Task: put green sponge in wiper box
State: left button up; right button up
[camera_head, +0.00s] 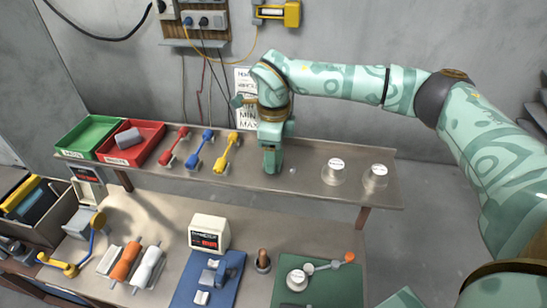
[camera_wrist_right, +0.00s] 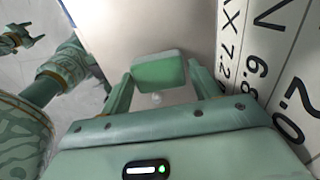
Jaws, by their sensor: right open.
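The green sponge (camera_wrist_right: 158,72) shows in the right wrist view as a rounded block on the shelf, between and just beyond my fingertips. My right gripper (camera_wrist_right: 160,90) is open around it, with no clear contact. In the head view my right gripper (camera_head: 272,168) points down low over the shelf and hides the sponge. A red box (camera_head: 112,156) and a green box (camera_head: 75,148) stand at the shelf's left end; their labels are too small to read surely. My left gripper (camera_wrist_right: 30,35) seems to show small at the wrist view's upper left, fingers apart.
A grey block (camera_head: 128,138) lies in the red box. Red, blue and yellow handled tools (camera_head: 226,153) lie between the boxes and my right gripper. Two clear jars (camera_head: 335,173) stand to its right. The wall is close behind the shelf (camera_head: 310,188).

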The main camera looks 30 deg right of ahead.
jog(key=c, duration=0.6)
jog(key=shift+r, duration=0.15)
